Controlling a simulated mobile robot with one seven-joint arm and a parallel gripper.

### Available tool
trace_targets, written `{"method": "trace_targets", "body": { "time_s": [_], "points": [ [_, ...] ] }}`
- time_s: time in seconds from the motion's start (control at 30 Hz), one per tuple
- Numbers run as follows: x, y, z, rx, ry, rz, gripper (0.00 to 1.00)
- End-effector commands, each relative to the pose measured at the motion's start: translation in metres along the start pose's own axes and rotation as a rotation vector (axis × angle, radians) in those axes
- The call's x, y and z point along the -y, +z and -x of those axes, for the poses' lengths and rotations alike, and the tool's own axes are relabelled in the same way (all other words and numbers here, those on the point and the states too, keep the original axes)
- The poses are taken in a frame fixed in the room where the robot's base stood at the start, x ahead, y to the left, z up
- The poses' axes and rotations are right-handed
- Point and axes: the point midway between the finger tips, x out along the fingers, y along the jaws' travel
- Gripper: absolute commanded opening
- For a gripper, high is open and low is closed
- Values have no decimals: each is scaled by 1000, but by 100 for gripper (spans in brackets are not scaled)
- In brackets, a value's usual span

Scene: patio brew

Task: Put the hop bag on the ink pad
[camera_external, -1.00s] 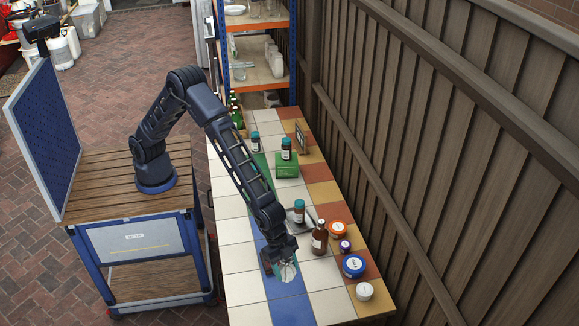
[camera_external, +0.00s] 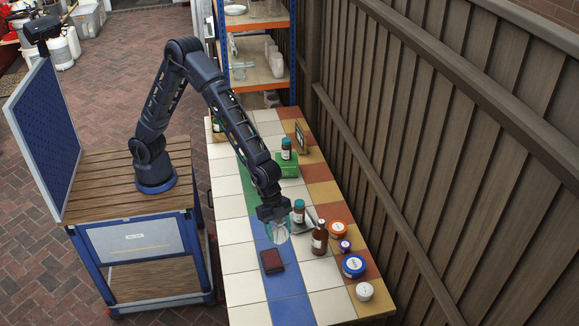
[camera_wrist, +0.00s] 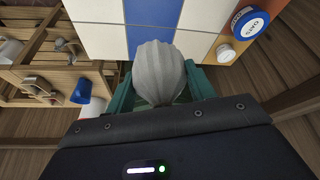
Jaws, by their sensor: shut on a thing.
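The hop bag (camera_external: 279,234) is a pale, rounded bag; it also fills the middle of the wrist view (camera_wrist: 158,72). My gripper (camera_external: 275,221) is shut on it, with a teal finger on each side in the wrist view (camera_wrist: 160,90). The ink pad (camera_external: 272,262) is a dark case with a reddish-brown top. It lies on the blue tile strip, just nearer the camera than the bag, and nothing is on it. The wrist view does not show the pad. I cannot tell exactly how high the bag is above the table.
A teal-capped bottle (camera_external: 299,212) stands close right of my gripper, with an amber bottle (camera_external: 320,240) beyond. Orange (camera_external: 337,229), purple (camera_external: 345,246), blue (camera_external: 353,267) and white (camera_external: 364,291) lidded containers line the right side. A green box (camera_external: 288,166) is farther back. Tiles left of the pad are clear.

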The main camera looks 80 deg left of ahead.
Motion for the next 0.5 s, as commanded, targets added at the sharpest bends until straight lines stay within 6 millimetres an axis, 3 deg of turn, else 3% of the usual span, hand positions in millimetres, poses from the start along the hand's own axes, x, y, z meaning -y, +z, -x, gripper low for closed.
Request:
{"method": "trace_targets", "body": {
  "time_s": [0.2, 0.5],
  "points": [
    [8, 36, 24, -2, 10, -43, 32],
    [8, 62, 39, -1, 16, -86, 32]
  ]
}}
